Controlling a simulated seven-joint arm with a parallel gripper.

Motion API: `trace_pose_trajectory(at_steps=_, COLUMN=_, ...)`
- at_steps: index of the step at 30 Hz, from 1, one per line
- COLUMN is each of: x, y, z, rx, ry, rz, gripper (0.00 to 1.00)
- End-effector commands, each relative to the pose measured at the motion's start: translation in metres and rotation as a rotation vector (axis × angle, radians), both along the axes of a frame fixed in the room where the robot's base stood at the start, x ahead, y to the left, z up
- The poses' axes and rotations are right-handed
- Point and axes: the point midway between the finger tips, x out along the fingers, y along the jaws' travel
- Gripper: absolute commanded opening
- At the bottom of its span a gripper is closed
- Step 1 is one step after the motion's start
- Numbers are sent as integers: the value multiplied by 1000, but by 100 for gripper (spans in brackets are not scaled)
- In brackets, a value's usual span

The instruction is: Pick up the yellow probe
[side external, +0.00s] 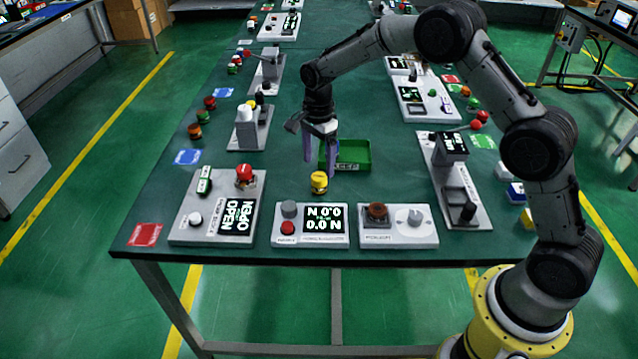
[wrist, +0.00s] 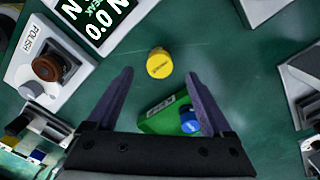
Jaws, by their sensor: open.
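The yellow probe (side external: 319,182) is a short yellow cylinder standing on the green table, just behind the panel with the number display. In the wrist view the yellow probe (wrist: 159,63) lies ahead of the fingertips, slightly left of the middle of the gap. My gripper (side external: 321,165) is open and empty, with its two purple fingers pointing down above the table, beside the green tray and behind the probe. In the wrist view my gripper (wrist: 159,75) shows both fingers spread wide, touching nothing.
A green tray (side external: 361,166) stands behind the probe; a blue object (wrist: 190,121) shows in it in the wrist view. The number display panel (side external: 283,212), the OPEN panel (side external: 181,218) and a knob panel (side external: 430,239) line the front edge.

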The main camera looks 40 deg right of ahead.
Motion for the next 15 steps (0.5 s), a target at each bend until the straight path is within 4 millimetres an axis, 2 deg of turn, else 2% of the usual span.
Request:
trace_pose_trajectory(at_steps=5, x=-1, y=0, z=-12, rx=0, ry=2, rz=0, gripper=84)
trace_pose_trajectory(at_steps=15, x=-1, y=-1, z=-54, rx=-1, ry=1, rz=0, gripper=84)
